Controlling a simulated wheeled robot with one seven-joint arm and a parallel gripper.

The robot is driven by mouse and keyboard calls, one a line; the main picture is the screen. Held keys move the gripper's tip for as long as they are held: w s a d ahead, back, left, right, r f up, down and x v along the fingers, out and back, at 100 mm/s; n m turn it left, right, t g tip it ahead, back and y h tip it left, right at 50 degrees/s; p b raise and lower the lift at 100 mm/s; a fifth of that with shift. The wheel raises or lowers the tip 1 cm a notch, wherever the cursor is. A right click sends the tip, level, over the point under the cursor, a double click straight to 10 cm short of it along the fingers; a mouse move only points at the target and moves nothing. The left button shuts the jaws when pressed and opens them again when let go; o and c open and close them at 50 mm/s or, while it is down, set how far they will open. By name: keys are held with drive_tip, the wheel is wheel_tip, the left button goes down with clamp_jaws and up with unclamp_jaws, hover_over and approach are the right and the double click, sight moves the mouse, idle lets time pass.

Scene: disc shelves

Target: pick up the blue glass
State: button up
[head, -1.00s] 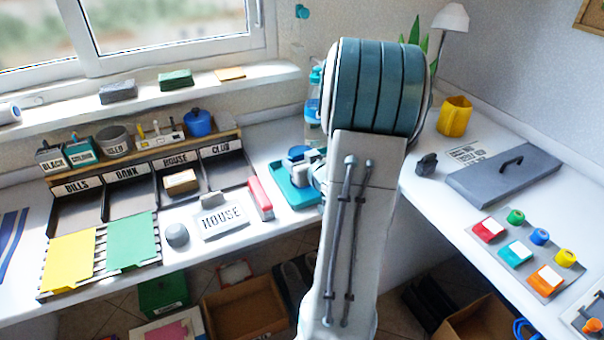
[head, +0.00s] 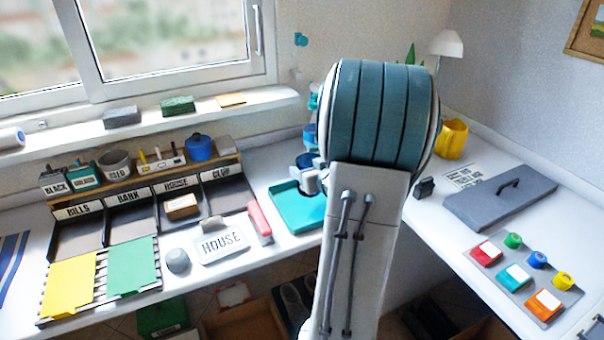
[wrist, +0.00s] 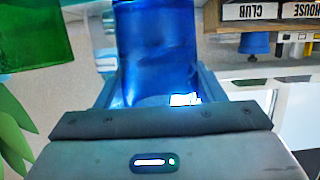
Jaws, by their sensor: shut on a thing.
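The blue glass (wrist: 157,45) fills the middle of the wrist view, between the two fingers of my gripper (wrist: 157,82). My gripper is shut on it. In the head view the blue glass (head: 306,160) shows only in part, just left of my arm and above the back of the teal tray (head: 297,210). My gripper (head: 312,180) is mostly hidden there by my own arm. The visible part of the tray is empty.
A light-blue bottle (head: 311,133) stands behind, close to my arm.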

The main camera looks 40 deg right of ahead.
drive_tip(key=s+d+r+p, duration=0.2)
drive_tip(key=s+d+r, duration=0.2)
drive_tip(key=d, duration=0.4)
drive_tip(key=shift+r, duration=0.8)
drive_tip(key=shift+s+d, duration=0.15)
drive_tip(key=shift+r+p, duration=0.1)
drive_tip(key=shift+p, duration=0.25)
